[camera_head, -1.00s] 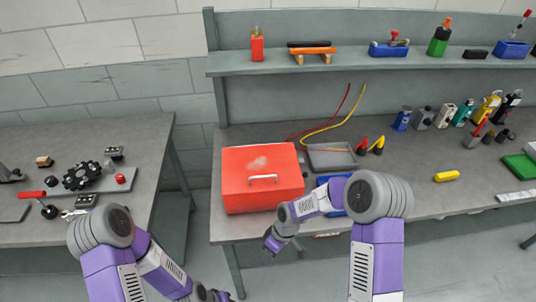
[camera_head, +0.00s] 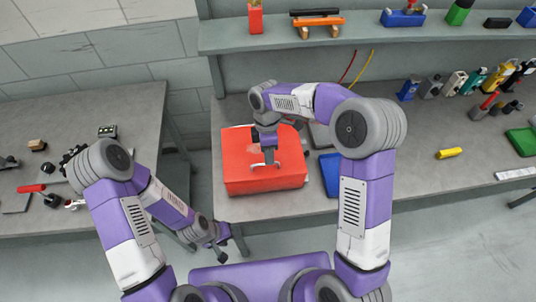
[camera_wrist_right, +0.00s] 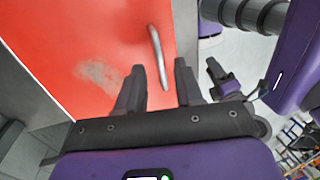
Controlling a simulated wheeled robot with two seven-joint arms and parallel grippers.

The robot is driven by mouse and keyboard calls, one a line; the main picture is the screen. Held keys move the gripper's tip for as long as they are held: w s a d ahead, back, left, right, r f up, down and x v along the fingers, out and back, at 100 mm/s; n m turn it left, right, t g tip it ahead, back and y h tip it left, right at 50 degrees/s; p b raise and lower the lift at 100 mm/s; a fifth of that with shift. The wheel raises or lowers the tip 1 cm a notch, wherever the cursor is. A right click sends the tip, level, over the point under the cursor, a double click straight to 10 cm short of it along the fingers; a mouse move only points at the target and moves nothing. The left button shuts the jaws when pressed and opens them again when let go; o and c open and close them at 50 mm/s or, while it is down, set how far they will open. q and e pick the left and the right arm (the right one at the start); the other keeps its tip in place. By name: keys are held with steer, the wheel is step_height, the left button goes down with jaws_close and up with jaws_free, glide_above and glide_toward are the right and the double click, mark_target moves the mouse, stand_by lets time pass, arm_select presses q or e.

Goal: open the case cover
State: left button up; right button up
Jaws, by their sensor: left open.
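The red case (camera_head: 240,183) stands near the front edge of the right-hand bench, its cover (camera_head: 232,145) closed. The cover has a metal handle, plain in the right wrist view (camera_wrist_right: 156,50) and largely hidden by my right gripper in the head view. My right gripper (camera_head: 268,158) is over the cover, at the handle. In the right wrist view its fingers (camera_wrist_right: 160,66) are apart, with the handle showing between their tips; I cannot tell whether they touch it. My left gripper (camera_head: 220,244) is open and empty, low in front of the gap between the benches.
A blue tray (camera_head: 330,174) lies right of the case, with a grey tray (camera_head: 319,136) behind it, partly hidden by my right arm. A shelf (camera_head: 350,38) runs above the bench. A yellow object (camera_head: 449,153) lies farther right, with clear bench before it.

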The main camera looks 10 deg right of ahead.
steer(key=shift+s+f, duration=0.25)
steer(key=shift+f, duration=1)
jaws_close()
stand_by(0.5)
